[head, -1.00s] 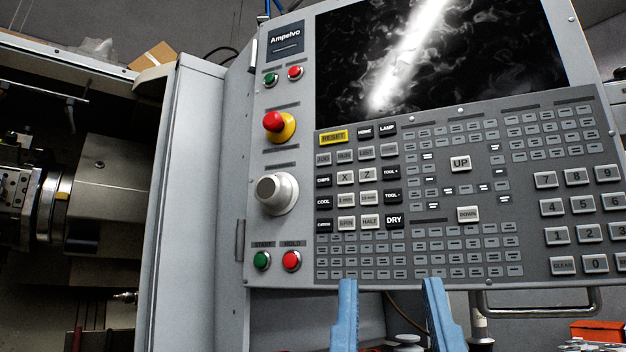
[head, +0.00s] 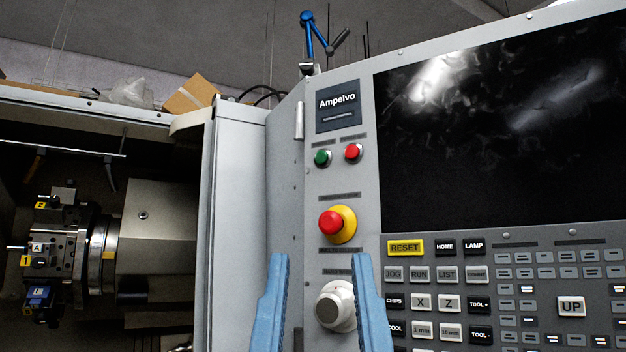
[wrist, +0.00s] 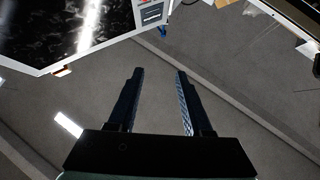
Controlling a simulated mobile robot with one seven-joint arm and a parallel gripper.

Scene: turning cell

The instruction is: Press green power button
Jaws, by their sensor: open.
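The green power button (head: 322,158) is a small round button at the upper left of the grey control panel, under the Ampelvo plate. A red button (head: 352,152) sits just right of it. My gripper (head: 320,262) is open and empty, its two blue fingers pointing up at the bottom of the head view. The fingertips show below the green button in the picture, on either side of the panel's left strip, and do not cover it. In the wrist view my gripper (wrist: 158,75) is also open with nothing between the fingers. The green button cannot be made out there.
A red emergency stop on a yellow base (head: 337,223) and a grey knob (head: 335,305) sit below the buttons. A dark screen (head: 490,130) and keypad (head: 450,302) fill the right. The open lathe chamber (head: 150,240) is at left.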

